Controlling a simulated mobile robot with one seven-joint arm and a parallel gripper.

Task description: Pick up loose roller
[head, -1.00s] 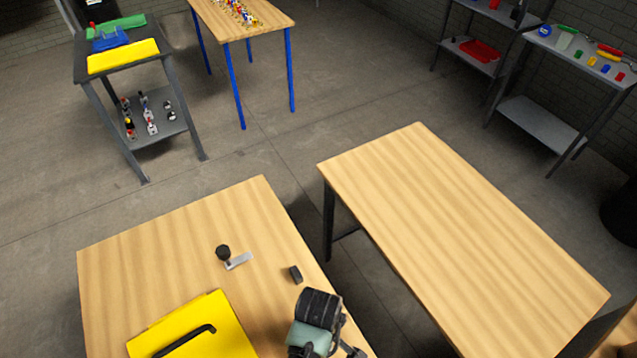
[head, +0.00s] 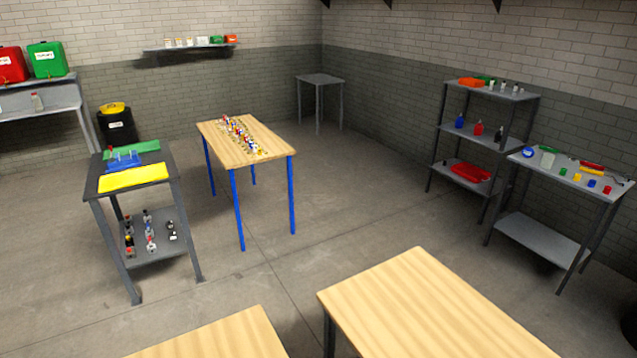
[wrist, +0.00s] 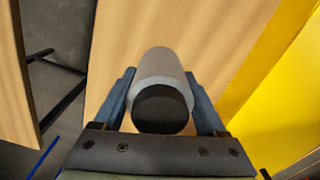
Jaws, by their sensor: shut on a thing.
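The roller (wrist: 160,64) is a pale grey cylinder with a black end facing the wrist camera. My gripper (wrist: 160,80) has its blue-grey fingers on either side of the roller and is shut on it. The roller is over a wooden table top (wrist: 225,40); I cannot tell whether it touches the wood. The fingers and the black end hide part of it. My gripper and the roller are out of the head view.
A yellow panel (wrist: 275,85) lies right of the roller. Two wooden tables (head: 225,335) (head: 420,305) stand nearest in the head view, with a gap between them. Beyond is open floor (head: 340,240), a blue-legged table (head: 235,158) and a dark cart (head: 125,187).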

